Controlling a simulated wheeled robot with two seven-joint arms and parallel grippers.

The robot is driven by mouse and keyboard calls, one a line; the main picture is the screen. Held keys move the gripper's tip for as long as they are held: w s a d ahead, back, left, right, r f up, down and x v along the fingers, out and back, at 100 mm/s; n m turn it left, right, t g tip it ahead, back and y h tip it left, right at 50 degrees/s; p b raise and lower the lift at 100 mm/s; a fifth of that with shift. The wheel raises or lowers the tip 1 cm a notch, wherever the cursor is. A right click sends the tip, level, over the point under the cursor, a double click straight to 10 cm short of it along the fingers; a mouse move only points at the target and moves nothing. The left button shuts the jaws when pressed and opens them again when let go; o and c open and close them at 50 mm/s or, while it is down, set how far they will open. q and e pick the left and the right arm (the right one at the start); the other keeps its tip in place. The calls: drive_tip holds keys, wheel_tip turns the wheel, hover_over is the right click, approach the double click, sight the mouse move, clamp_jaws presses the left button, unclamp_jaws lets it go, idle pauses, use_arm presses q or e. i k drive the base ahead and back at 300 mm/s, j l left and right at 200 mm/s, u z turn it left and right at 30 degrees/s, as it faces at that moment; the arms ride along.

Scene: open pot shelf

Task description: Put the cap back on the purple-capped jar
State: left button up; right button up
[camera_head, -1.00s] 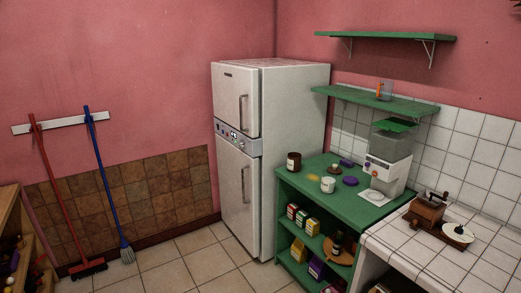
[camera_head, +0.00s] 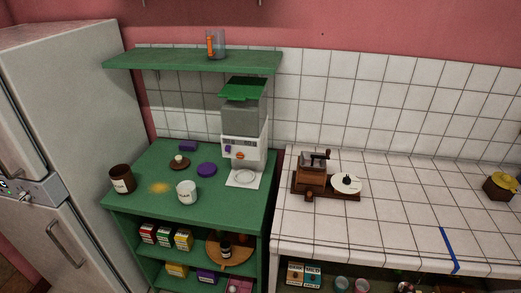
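A round, flat purple disc that looks like a cap (camera_head: 206,170) lies on the green shelf top (camera_head: 150,208). An open white jar or cup (camera_head: 187,193) with dark marks on its front stands upright just in front of it, apart from it. A dark brown jar (camera_head: 122,181) with a pale label stands near the left edge, open at the top. A brown lid with a pale knob (camera_head: 179,162) lies left of the purple disc. I cannot tell for sure which jar the purple cap fits. Neither of my grippers is in view.
A grinder-like dispenser (camera_head: 243,140) stands right of the purple disc. A green wall shelf (camera_head: 180,60) hangs above. A white tiled counter (camera_head: 390,210) adjoins on the right.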

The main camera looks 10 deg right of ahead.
sight(187, 188)
drive_tip(key=i+j+z, duration=0.25)
drive_tip(key=j+z, duration=0.15)
drive_tip(key=i+j+z, duration=0.2)
drive_tip(key=j+z, duration=0.2)
drive_tip(key=i+j+z, duration=0.15)
drive_tip(key=j+z, duration=0.2)
drive_tip(key=j, duration=0.2)
drive_tip(key=j+z, duration=0.4)
drive_tip(key=j, duration=0.15)
drive_tip(key=j+z, duration=0.4)
drive_tip(key=j, duration=0.2)
